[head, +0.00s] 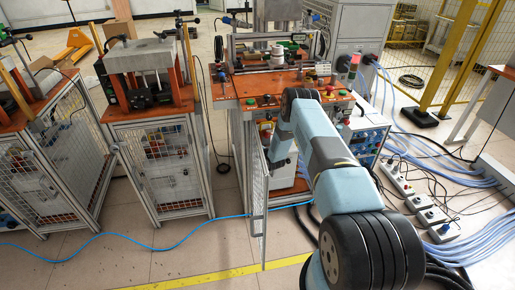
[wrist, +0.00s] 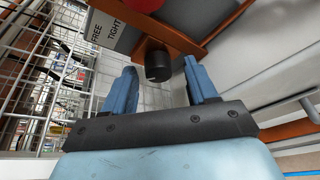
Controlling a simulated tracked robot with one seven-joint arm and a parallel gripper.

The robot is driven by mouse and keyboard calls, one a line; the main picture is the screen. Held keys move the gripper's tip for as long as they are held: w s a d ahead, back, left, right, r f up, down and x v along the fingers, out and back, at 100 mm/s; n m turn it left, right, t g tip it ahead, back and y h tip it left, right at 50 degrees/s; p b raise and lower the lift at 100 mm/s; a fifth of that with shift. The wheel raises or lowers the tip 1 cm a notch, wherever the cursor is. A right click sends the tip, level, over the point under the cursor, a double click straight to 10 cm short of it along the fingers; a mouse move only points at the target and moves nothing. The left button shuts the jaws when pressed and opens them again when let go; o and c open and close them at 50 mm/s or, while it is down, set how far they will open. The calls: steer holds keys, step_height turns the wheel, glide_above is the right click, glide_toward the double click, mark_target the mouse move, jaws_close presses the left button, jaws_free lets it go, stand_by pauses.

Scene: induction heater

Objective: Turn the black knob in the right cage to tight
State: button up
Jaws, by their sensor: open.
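In the wrist view the black knob (wrist: 158,66) is a short dark cylinder below an orange-brown bracket (wrist: 165,35). A grey plate (wrist: 108,33) beside it reads FREE and TIGHT. My gripper (wrist: 160,80) is open, with its two blue fingers pointing toward the knob. The knob shows in the gap between the fingertips, and no contact is visible. In the head view the right cage (head: 247,130) stands under an orange tabletop, and my arm reaches down to its front. The knob and my gripper are hidden there.
A mesh door (head: 256,200) stands open at the right cage, left of my arm. In the wrist view wire mesh (wrist: 50,75) lies left of the fingers and a pale grey body (wrist: 245,65) lies right. A red part (wrist: 143,4) is above the knob. Cables and power strips (head: 400,180) cover the floor at right.

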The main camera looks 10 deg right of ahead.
steer(key=shift+c, duration=0.3)
steer(key=c, duration=0.9)
steer(key=shift+d, duration=0.15)
steer(key=shift+c, duration=0.5)
